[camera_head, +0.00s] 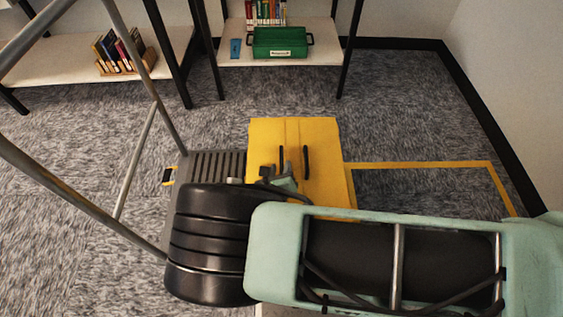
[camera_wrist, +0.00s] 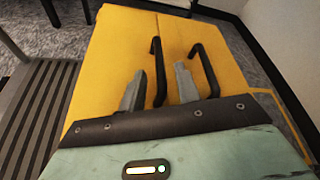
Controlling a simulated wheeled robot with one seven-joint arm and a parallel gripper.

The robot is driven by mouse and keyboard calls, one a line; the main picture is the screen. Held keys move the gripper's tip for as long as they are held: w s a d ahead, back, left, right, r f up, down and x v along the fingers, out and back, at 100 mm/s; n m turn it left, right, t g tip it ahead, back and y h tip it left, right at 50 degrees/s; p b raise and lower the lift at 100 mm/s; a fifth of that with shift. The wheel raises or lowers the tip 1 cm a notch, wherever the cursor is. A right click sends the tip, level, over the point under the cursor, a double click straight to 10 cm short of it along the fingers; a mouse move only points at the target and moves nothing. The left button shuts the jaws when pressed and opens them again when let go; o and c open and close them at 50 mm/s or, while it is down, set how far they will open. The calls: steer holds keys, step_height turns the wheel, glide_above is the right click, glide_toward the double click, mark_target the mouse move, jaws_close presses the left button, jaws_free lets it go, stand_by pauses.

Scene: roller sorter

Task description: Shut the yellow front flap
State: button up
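The yellow unit (camera_head: 325,185) has two yellow panels side by side, each with a black bar handle. The left handle (camera_head: 282,160) and right handle (camera_head: 306,162) stand close together near the seam. I cannot tell for certain which panel is the front flap, nor whether it is fully flush. My gripper (camera_wrist: 159,86) is open above the yellow panels, its two grey fingers apart. In the wrist view the left handle (camera_wrist: 156,60) shows between the fingers, and the right handle (camera_wrist: 206,68) lies right of them. Contact cannot be told. My arm hides the unit's near part.
A grey ribbed roller bed (camera_head: 215,163) adjoins the unit's left side, with grey metal rails (camera_head: 150,130) further left. A shelf behind holds a green bin (camera_head: 280,42) and books. Yellow tape (camera_head: 420,164) marks clear carpet at right.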

steer(key=p+v, duration=0.1)
steer(key=v, duration=1.3)
steer(key=shift+r, duration=0.1)
steer(key=s+d+r+m+g+y, duration=0.1)
steer(key=s+d+r+m+g, duration=0.3)
steer(key=r+m, duration=0.65)
steer(key=s+d+r+m+g+y, duration=0.1)
steer(key=d+r+m+g, duration=0.5)
steer(key=r+m, duration=0.45)
steer(key=s+d+r+m+g+y, duration=0.1)
steer(key=s+d+r+m+g, duration=0.4)
steer(key=r+m, duration=0.55)
step_height(320, 180, up, 17)
steer(key=w+d+t+p, duration=0.1)
steer(key=w+p, duration=0.1)
steer(key=p, duration=1.3)
steer(key=shift+d+p, duration=0.2)
steer(key=shift+p, duration=0.2)
steer(key=shift+s+f, duration=0.1)
steer(key=shift+f, duration=0.1)
